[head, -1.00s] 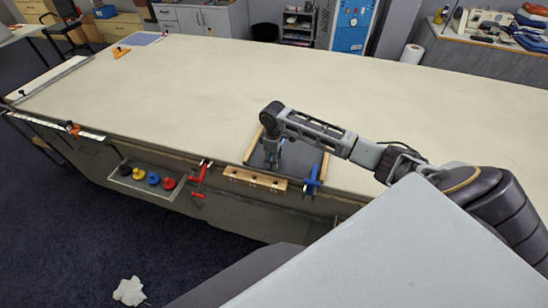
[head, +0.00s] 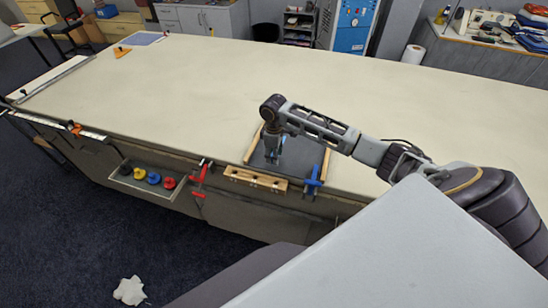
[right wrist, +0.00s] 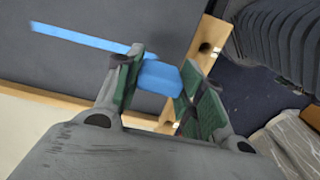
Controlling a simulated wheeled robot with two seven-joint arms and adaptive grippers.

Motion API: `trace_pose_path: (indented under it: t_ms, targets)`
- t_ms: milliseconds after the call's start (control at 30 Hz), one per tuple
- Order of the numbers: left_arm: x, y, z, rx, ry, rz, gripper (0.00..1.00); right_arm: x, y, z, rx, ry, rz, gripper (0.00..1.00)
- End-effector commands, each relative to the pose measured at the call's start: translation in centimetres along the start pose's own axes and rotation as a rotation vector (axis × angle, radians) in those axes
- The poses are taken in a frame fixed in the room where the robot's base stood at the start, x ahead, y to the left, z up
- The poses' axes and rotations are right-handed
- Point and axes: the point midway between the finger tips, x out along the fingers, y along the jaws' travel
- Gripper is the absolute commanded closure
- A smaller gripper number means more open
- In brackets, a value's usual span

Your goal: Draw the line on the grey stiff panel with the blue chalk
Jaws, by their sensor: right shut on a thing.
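The grey stiff panel (head: 308,156) lies at the table's front edge between wooden strips, and it fills much of the right wrist view (right wrist: 200,22). My right gripper (head: 272,159) is over the panel. In the right wrist view, my right gripper (right wrist: 160,85) is shut on the blue chalk (right wrist: 158,77). A straight blue line (right wrist: 80,37) shows on the panel and runs from the upper left towards the chalk. A finger partly hides where line and chalk come together, so I cannot tell if the tip touches. My left gripper is not in view.
A blue clamp (head: 313,180) and a red clamp (head: 199,178) sit on the table's front edge, with a wooden rack (head: 255,179) between them. A tray (head: 128,182) of coloured round pieces hangs further left. The long table (head: 400,100) is clear behind the panel.

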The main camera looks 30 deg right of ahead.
Motion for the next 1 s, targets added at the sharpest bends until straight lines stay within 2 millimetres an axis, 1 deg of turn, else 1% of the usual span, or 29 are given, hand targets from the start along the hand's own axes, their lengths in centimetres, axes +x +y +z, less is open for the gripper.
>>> trace_pose_path:
  t_ms: [600, 733, 1000]
  targets:
    - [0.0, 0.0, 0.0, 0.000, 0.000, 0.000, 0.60, -3.8, 0.0, 0.0, 0.000, 0.000, 0.001, 0.80]
    - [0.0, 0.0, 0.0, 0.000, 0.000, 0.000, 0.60, -4.2, 0.0, 0.0, 0.000, 0.000, 0.001, 0.80]
    - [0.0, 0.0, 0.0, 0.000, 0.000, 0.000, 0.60, -4.2, 0.0, 0.0, 0.000, 0.000, 0.001, 0.80]
